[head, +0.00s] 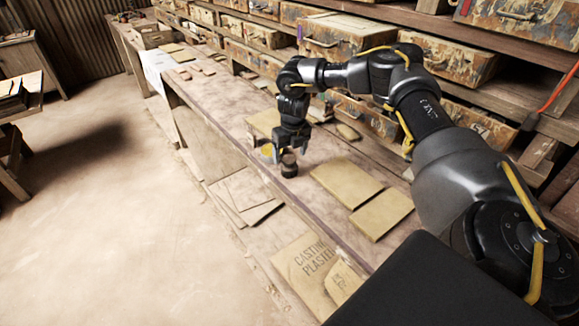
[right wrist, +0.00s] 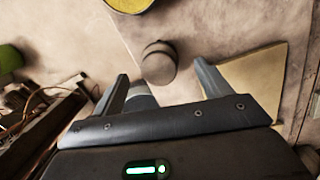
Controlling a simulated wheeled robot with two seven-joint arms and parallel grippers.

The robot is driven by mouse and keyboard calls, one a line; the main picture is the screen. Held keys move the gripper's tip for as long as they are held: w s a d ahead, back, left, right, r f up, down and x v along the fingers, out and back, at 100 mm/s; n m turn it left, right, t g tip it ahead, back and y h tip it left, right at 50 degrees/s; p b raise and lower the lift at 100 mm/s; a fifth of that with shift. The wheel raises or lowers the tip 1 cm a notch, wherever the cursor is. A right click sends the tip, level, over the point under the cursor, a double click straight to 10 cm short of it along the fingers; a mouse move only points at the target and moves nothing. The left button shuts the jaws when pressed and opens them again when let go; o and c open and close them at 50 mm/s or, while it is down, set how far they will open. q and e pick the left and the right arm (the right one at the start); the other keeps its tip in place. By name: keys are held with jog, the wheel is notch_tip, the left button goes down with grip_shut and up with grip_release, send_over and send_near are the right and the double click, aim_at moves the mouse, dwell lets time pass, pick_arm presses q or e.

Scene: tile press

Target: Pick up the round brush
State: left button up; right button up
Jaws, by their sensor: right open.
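The round brush (head: 289,166) is a small dark upright piece with a rounded top, near the front edge of the long workbench (head: 222,101). My right gripper (head: 287,150) is above and right beside it, pointing down, jaws apart. In the right wrist view the brush's round brown-grey top (right wrist: 158,62) shows between the two fingertips of my right gripper (right wrist: 161,72), with gaps on both sides. A pale grey piece shows near the left finger; I cannot tell what it is. My left gripper is not in view.
A yellow round thing (head: 266,150) lies close beside the gripper, also at the top of the right wrist view (right wrist: 130,3). Tan tiles (head: 346,182) lie right of the brush. Stained drawers (head: 350,36) line the back. A green object (right wrist: 10,58) shows at the wrist view's left.

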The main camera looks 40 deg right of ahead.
aim_at(289, 158)
jog(key=f, duration=0.1)
jog(key=f+p, duration=0.1)
jog(key=f, duration=0.1)
jog(key=f+p, duration=0.1)
jog(key=shift+w+f, duration=0.25)
jog(key=shift+f, duration=0.25)
jog(key=c, duration=1.1)
